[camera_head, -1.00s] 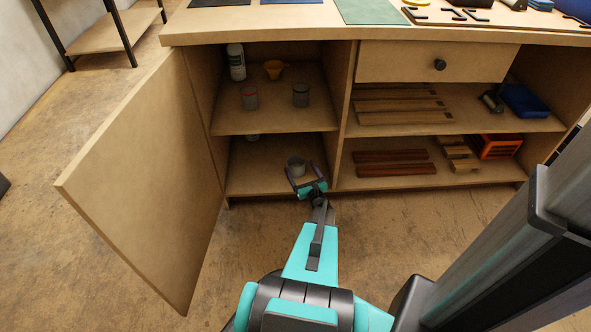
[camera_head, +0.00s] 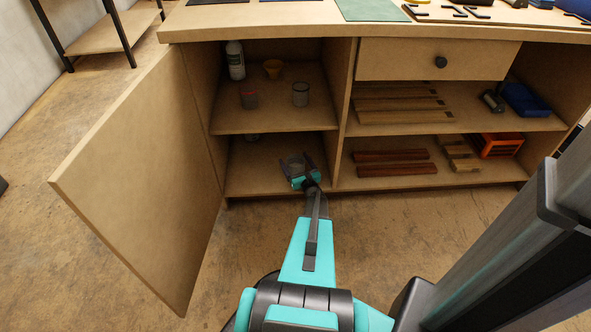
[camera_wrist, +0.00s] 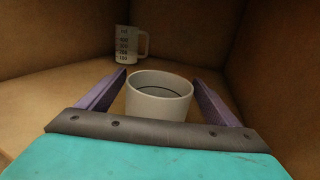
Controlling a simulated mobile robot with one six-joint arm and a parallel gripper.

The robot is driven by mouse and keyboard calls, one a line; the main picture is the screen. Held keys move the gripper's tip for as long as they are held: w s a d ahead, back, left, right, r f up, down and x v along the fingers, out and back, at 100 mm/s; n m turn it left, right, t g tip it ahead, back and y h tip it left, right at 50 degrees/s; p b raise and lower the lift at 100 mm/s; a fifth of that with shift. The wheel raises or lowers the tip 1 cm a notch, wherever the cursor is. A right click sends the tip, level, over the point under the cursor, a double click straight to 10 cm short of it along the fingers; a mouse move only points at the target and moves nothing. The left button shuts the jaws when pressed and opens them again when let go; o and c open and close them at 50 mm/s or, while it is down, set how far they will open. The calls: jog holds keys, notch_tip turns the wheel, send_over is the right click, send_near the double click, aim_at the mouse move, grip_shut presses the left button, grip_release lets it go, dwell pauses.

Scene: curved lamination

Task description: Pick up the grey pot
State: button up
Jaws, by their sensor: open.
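A grey pot (camera_wrist: 159,98), pale and open at the top, stands upright on the lower left shelf (camera_head: 245,181) of the cabinet. In the wrist view it sits between the two purple fingers of my gripper (camera_wrist: 158,97). The fingers are open, one on each side, with a gap visible near the pot's rim. The lower front of the pot is hidden behind the gripper's dark bar. In the head view my gripper (camera_head: 297,168) reaches into the lower left compartment, and the pot (camera_head: 293,162) shows only partly between its fingers.
A measuring jug (camera_wrist: 131,44) with a handle stands behind the pot, to the left. The cabinet door (camera_head: 140,180) hangs open at the left. The middle divider (camera_head: 339,115) is close on the right.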

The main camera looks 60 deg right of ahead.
aim_at(292, 157)
jog(key=shift+b+x, duration=0.4)
jog(key=shift+x, duration=1.3)
jog(key=c, duration=1.2)
